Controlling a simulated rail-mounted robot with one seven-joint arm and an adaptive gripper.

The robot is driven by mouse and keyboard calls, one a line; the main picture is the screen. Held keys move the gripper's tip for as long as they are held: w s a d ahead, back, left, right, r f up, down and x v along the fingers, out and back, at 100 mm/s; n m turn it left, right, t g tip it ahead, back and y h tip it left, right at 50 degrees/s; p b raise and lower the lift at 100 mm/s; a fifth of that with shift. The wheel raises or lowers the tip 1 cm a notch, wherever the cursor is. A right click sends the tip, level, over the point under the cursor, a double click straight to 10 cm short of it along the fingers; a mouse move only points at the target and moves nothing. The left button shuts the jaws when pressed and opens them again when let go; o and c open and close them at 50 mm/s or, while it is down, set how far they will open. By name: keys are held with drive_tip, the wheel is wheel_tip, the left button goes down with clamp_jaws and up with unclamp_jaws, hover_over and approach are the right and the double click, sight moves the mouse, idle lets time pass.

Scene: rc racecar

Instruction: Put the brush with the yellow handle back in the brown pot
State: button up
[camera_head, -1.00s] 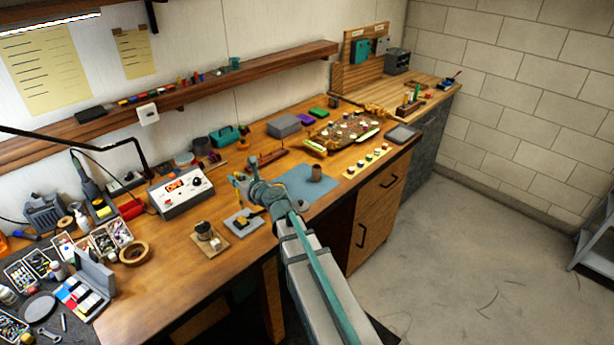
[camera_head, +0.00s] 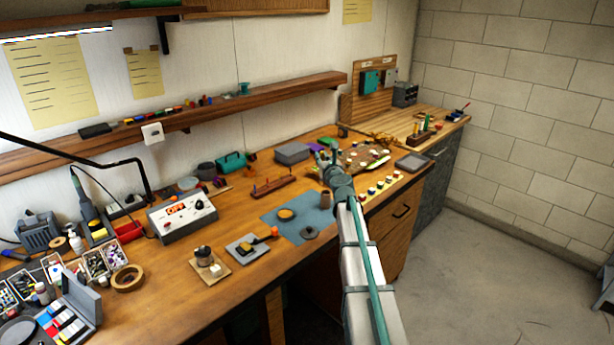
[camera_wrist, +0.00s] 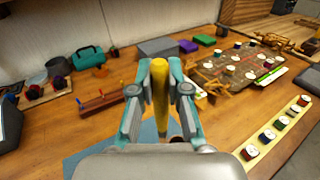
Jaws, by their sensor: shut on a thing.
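My gripper (camera_head: 326,156) is over the far right part of the bench, near the blue mat. In the wrist view my gripper (camera_wrist: 160,95) is shut on the upright yellow handle (camera_wrist: 160,85) of the brush. The lower end of the brush is hidden behind my gripper's base. The brown pot (camera_head: 325,199) stands upright on the blue mat, just below my gripper in the head view. In the wrist view only a sliver of a brown rim, likely the pot's, shows near the brush's lower end. I cannot tell whether brush and pot touch.
A narrow wooden rack (camera_head: 273,186) stands behind the mat. Paint pots (camera_wrist: 275,128) line a strip at the right.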

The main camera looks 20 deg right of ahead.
drive_tip(key=shift+m+h, duration=0.3)
drive_tip(key=shift+h, duration=0.4)
drive_tip(key=shift+w+d+f+b, duration=0.2)
drive_tip(key=shift+d+f+b, duration=0.45)
drive_tip(key=shift+f+b, duration=0.35)
drive_tip(key=shift+w+d+f+b, duration=0.2)
drive_tip(key=shift+d+f+b, duration=0.5)
drive_tip(key=shift+b, duration=0.45)
drive_tip(key=shift+a+f, duration=0.1)
drive_tip(key=shift+f, duration=0.25)
drive_tip(key=shift+f+b, duration=0.35)
drive_tip(key=shift+b, duration=0.15)
drive_tip(key=shift+f+b, duration=2.6)
drive_tip(key=shift+f, duration=0.2)
drive_tip(key=o, duration=1.2)
